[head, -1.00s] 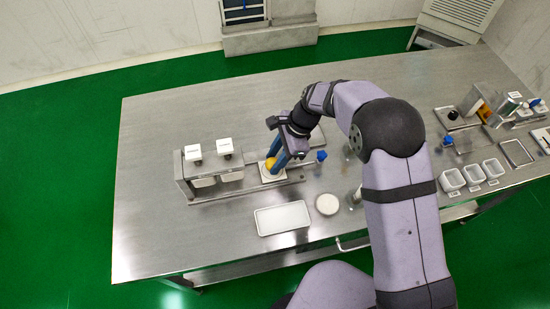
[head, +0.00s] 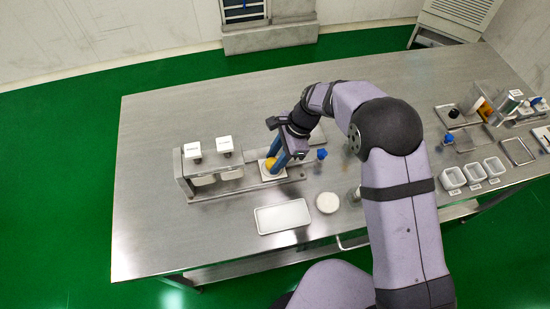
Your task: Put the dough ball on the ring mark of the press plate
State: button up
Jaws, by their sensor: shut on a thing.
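The dough ball (head: 270,163) is yellow and sits between the blue fingers of my gripper (head: 275,160), which is shut on it. My gripper points down over the press plate (head: 273,178), a pale square plate at the right part of the machine's metal rail. The ball is at or just above the plate; I cannot tell whether it touches. The ring mark is hidden or too small to make out under the ball and fingers.
Two white-capped units (head: 193,149) stand at the machine's left end. A blue knob (head: 321,154) is at its right end. A white tray (head: 282,217) and a round pale dish (head: 327,203) lie in front. Small white containers (head: 453,179) stand far right. The table's left side is clear.

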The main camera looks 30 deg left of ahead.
jog(key=shift+f, duration=0.3)
dwell(0.5)
jog(key=o, duration=1.5)
jog(key=shift+r, duration=0.1)
notch_tip(320, 180, up, 8)
jog(key=p, duration=0.6)
dwell(0.4)
